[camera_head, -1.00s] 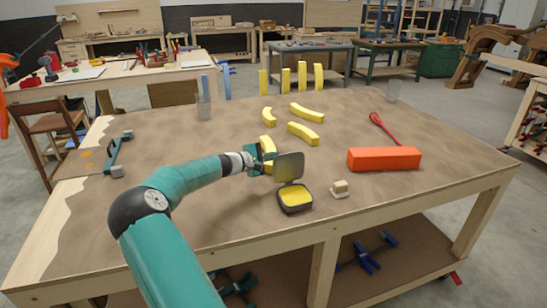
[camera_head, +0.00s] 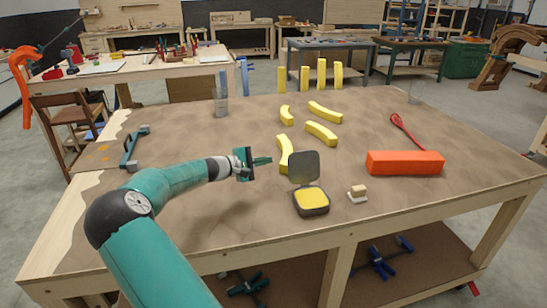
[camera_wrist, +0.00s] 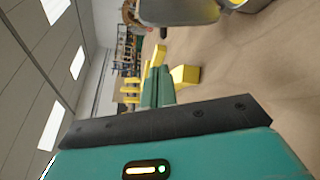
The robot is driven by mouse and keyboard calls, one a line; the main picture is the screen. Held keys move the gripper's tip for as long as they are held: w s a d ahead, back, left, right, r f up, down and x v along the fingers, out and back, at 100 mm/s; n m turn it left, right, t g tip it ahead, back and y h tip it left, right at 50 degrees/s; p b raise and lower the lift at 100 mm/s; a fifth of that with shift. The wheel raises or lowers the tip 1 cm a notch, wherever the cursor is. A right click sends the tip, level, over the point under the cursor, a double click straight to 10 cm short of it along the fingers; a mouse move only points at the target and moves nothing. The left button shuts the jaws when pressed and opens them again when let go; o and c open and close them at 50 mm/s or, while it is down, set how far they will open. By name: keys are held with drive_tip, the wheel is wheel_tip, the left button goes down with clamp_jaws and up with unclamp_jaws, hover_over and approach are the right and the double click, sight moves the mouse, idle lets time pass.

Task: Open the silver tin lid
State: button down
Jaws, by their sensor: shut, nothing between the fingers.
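The silver tin (camera_head: 312,202) stands on the near part of the workbench, with yellow content showing inside. Its dark grey lid (camera_head: 304,167) stands upright at the tin's back edge, so the tin is open. My gripper (camera_head: 264,161) is shut and empty, to the left of the lid and apart from it, above the bench. In the wrist view, the gripper's teal fingers (camera_wrist: 158,87) are together, and part of the tin and lid (camera_wrist: 180,10) shows at the top edge, cut off by the frame.
A curved yellow piece (camera_head: 285,154) lies just behind the gripper and lid. A small wooden block (camera_head: 358,191) sits right of the tin, and an orange box (camera_head: 405,163) farther right. A teal clamp (camera_head: 131,148) lies at the left. The bench front left is clear.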

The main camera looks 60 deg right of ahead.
drive_tip(key=shift+w+a, duration=0.1)
drive_tip(key=shift+a, duration=0.15)
